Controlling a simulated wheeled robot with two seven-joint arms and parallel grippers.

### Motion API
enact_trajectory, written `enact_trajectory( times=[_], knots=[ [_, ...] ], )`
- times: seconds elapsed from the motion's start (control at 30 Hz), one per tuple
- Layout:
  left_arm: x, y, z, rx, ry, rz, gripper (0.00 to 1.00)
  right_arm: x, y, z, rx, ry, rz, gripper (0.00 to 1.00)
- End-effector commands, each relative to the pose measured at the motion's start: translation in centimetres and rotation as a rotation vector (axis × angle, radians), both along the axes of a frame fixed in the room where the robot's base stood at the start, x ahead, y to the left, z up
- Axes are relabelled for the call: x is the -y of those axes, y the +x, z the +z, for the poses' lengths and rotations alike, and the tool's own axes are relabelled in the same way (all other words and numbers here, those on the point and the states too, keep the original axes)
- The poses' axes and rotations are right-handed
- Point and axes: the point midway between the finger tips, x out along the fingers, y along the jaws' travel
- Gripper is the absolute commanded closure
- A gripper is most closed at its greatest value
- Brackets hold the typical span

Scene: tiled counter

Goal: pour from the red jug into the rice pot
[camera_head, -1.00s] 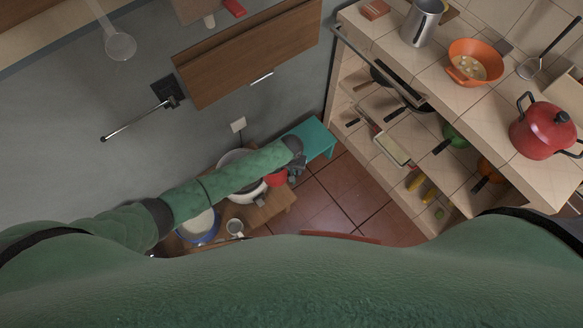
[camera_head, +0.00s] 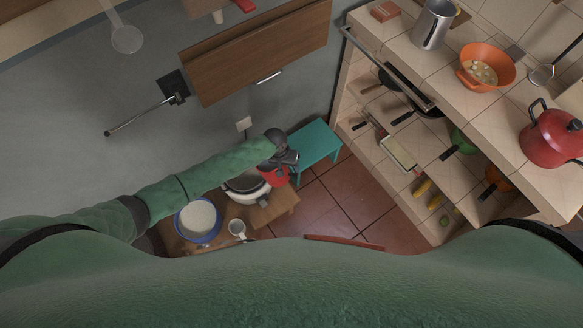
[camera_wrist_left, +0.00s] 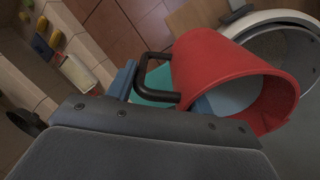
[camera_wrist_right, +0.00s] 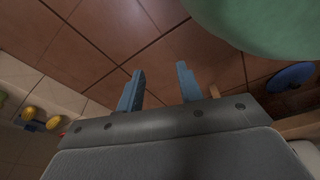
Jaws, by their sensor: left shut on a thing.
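The red jug (camera_head: 273,177) hangs from my left gripper (camera_head: 287,160), beside the right rim of the rice pot (camera_head: 246,188). In the left wrist view the jug (camera_wrist_left: 215,70) looks tilted, its mouth toward the lower right. In the right wrist view my right gripper (camera_wrist_right: 158,88) is open and empty above the tiled floor.
A blue-rimmed bowl (camera_head: 181,232) with white contents and a mug (camera_head: 236,228) share the low wooden table (camera_head: 276,211) with the pot. A teal bench (camera_head: 318,143) stands to the right. The tiled counter with shelves (camera_head: 400,75) is farther right; floor between is clear.

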Motion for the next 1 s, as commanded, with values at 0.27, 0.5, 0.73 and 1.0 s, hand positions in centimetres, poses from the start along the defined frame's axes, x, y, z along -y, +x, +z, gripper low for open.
enact_trajectory(
  times=[0.27, 0.5, 0.73, 1.0],
  knots=[
    [-1.4, 0.5, 1.1, -0.01, -0.045, 0.001, 0.88, -0.3, 0.7, 0.2, 0.009, 0.003, 0.0, 0.64],
    [-2.6, 0.8, 2.0, -0.018, -0.084, 0.001, 0.88, -0.5, 1.1, 0.3, 0.006, 0.003, 0.001, 0.64],
    [-3.2, 0.9, 2.4, -0.028, -0.12, -0.001, 0.88, -0.8, 1.9, 0.4, 0.009, 0.005, -0.001, 0.64],
    [-3.3, 1.0, 2.5, -0.04, -0.159, 0.0, 0.88, -1.6, 2.5, 1.6, -0.004, 0.01, -0.005, 0.64]
  ],
)
